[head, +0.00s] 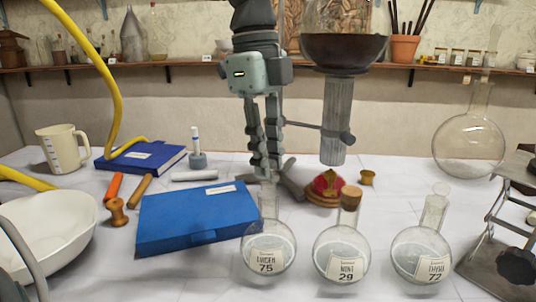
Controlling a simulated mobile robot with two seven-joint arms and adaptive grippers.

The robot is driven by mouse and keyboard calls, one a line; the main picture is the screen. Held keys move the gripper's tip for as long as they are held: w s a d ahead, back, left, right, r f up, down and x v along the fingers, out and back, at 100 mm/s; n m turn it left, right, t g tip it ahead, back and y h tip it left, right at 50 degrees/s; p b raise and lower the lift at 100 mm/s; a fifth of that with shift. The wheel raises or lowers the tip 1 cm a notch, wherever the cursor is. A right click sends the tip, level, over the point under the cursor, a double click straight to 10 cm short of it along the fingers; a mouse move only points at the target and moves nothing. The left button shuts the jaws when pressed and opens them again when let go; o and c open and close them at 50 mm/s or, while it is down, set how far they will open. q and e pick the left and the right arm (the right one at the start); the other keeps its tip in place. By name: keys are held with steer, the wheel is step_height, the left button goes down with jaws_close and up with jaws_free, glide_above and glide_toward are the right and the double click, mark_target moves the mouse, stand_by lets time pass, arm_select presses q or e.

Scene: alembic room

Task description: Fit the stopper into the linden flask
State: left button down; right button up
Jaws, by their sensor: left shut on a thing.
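The linden flask (267,257) is a round clear flask with a label reading 75, upright on the white table at the front centre. Its neck rises just below my left gripper (265,172). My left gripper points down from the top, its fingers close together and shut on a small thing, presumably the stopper. That thing is almost wholly hidden between the fingers. I cannot tell whether it touches the flask's mouth. My right gripper is not in view.
A mint flask (341,256) with a cork and a thyme flask (421,257) stand to the right. A blue box (195,220) lies left. Behind stands a grey column (336,115) under a flask of dark liquid (343,48). A red-gold object (327,188) sits close by.

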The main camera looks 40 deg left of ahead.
mark_target(271, 162)
arm_select(q)
steer(key=shift+f+b, duration=1.3)
steer(key=shift+b, duration=0.1)
stand_by(2.6)
stand_by(0.3)
steer(key=c, duration=0.9)
jaws_free()
steer(key=shift+r, duration=0.1)
steer(key=shift+r+p, duration=2.5)
steer(key=shift+r, duration=0.95)
